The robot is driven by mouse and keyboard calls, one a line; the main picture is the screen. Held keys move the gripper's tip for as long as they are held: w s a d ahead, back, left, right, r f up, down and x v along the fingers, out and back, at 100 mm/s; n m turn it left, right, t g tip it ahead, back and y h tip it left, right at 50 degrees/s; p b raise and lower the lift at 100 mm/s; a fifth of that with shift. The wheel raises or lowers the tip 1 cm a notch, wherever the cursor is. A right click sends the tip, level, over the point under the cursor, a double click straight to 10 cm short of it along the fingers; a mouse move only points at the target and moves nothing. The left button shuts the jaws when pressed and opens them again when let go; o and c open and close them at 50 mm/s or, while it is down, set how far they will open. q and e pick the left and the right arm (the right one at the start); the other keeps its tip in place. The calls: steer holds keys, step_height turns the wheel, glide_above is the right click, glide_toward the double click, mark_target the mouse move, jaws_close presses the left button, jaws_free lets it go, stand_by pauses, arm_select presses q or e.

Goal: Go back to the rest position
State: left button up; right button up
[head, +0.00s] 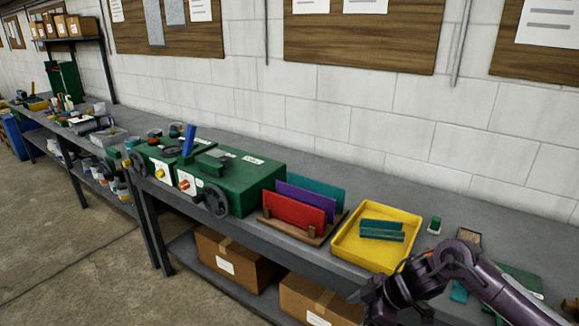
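My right arm comes in from the lower right in the head view, bent at a raised joint. Its dark gripper (368,299) points left and down in front of the bench's front edge, near the yellow tray. Its fingertips are dark and small, so I cannot tell whether they are open or shut, and no held object shows. My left arm and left gripper are out of view.
A long grey bench (330,178) runs along the block wall. On it stand green machines (245,175) with handwheels, a rack with red (294,209), purple and teal plates, and a yellow tray (345,247) holding teal pieces. Cardboard boxes (235,262) sit below. Floor at left is clear.

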step_height(320, 180, down, 22)
steer(key=f+m+t+b, duration=0.1)
steer(key=m+t, duration=0.2)
steer(key=m, duration=0.3)
steer(key=s+d+f+m+h, duration=0.2)
steer(key=s+f, duration=0.4)
steer(key=f, duration=0.4)
steer(key=s+d+f+m+h+b, duration=0.1)
steer(key=s+d+f+m+h, duration=0.2)
steer(key=s+f, duration=1.05)
steer(key=s+d+f+g+h, duration=0.1)
steer(key=s+f+g, duration=0.1)
steer(key=s, duration=1)
steer(key=s+d+f+m+g+h, duration=0.1)
steer(key=s+f, duration=0.3)
steer(key=s, duration=0.8)
steer(key=shift+d+g+b, duration=0.45)
steer(key=shift+d+g, duration=0.15)
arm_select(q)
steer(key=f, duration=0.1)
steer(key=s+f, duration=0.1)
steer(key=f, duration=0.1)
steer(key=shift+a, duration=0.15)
arm_select(e)
steer(key=shift+c, duration=0.5)
